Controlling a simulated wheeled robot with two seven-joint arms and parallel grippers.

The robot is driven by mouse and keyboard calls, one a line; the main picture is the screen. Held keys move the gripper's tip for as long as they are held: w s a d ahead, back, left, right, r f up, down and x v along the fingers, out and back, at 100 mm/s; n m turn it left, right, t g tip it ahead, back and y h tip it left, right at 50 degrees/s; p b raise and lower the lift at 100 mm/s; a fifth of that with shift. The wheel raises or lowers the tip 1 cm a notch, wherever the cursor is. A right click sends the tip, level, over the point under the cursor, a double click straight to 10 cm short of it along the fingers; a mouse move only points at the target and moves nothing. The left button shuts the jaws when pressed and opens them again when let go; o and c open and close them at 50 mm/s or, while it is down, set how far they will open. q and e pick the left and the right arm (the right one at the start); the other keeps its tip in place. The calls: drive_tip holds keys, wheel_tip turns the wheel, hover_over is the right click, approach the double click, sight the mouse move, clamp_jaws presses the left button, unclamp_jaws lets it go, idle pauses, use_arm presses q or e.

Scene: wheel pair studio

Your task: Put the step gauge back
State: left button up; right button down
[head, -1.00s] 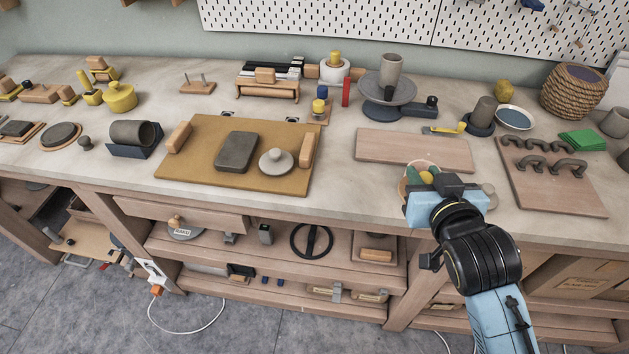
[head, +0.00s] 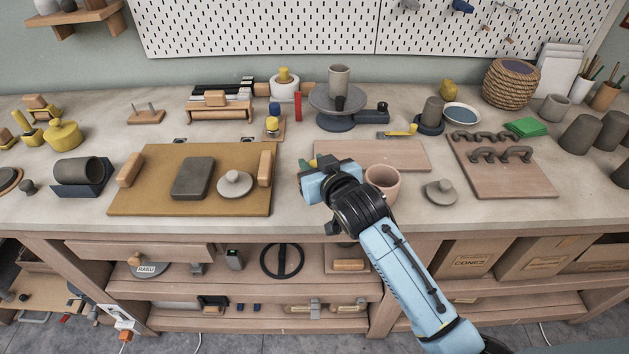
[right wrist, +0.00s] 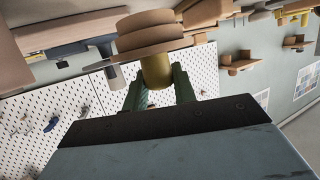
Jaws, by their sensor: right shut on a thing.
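My right gripper (head: 312,165) is above the bench, between the tan board and the pink pot. In the right wrist view its green fingers (right wrist: 160,80) are shut on the olive-yellow stem of a stepped, wood-coloured piece, which I take to be the step gauge (right wrist: 148,36). Its stacked round tiers stick out beyond the fingertips. In the head view the gripper hides nearly all of it. My left gripper is not in view.
A pink pot (head: 382,184) stands just right of my right gripper, with a grey lidded piece (head: 441,192) beyond it. A wooden board (head: 405,150) lies behind. The tan board (head: 130,205) holds a grey slab (head: 193,178). A wheel (head: 335,103) bears a grey cup.

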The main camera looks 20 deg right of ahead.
drive_tip(key=shift+f+b, duration=0.35)
drive_tip(key=shift+f, duration=1.6)
drive_tip(key=shift+f, duration=0.15)
drive_tip(key=c, duration=1.1)
unclamp_jaws()
drive_tip(key=shift+s+r, duration=0.2)
drive_tip(key=shift+r, duration=0.05)
drive_tip(key=p+v, duration=0.1)
drive_tip(key=v, duration=1)
drive_tip(key=shift+s, duration=0.3)
